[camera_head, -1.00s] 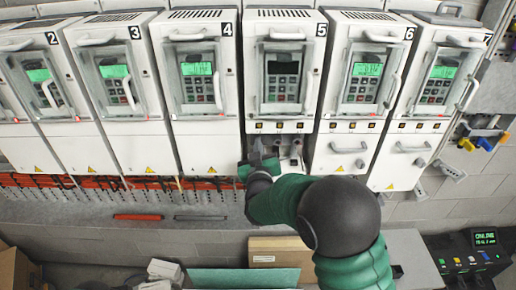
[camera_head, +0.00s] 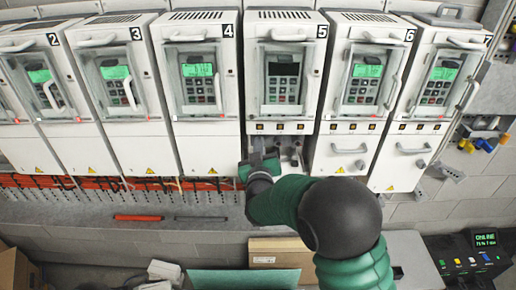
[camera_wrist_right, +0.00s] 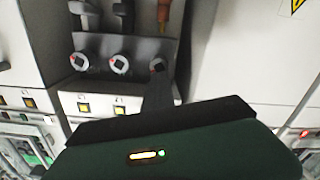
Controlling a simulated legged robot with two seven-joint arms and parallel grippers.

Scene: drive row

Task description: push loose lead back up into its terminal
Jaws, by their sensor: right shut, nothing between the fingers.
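Drive 5 (camera_head: 283,75) has a dark display, and the bay below it is open, showing a terminal row. In the right wrist view, three round terminals (camera_wrist_right: 120,62) sit in a grey block (camera_wrist_right: 140,45). Two dark grey leads (camera_wrist_right: 122,14) show beside the left and middle terminals. A copper-brown lead end (camera_wrist_right: 164,12) shows near the right terminal (camera_wrist_right: 157,65), with a visible gap between them. My right gripper (camera_head: 262,157) is shut and empty in the bay's left part. Its dark finger (camera_wrist_right: 158,92) reaches to the right terminal; contact is unclear. My left gripper is out of view.
Closed drives stand on both sides, such as drive 4 (camera_head: 200,80) and drive 6 (camera_head: 362,80), with green displays. An orange-red bar (camera_head: 138,218) and a dark bar (camera_head: 202,218) lie below on the left. A box (camera_head: 275,250) stands under my right arm.

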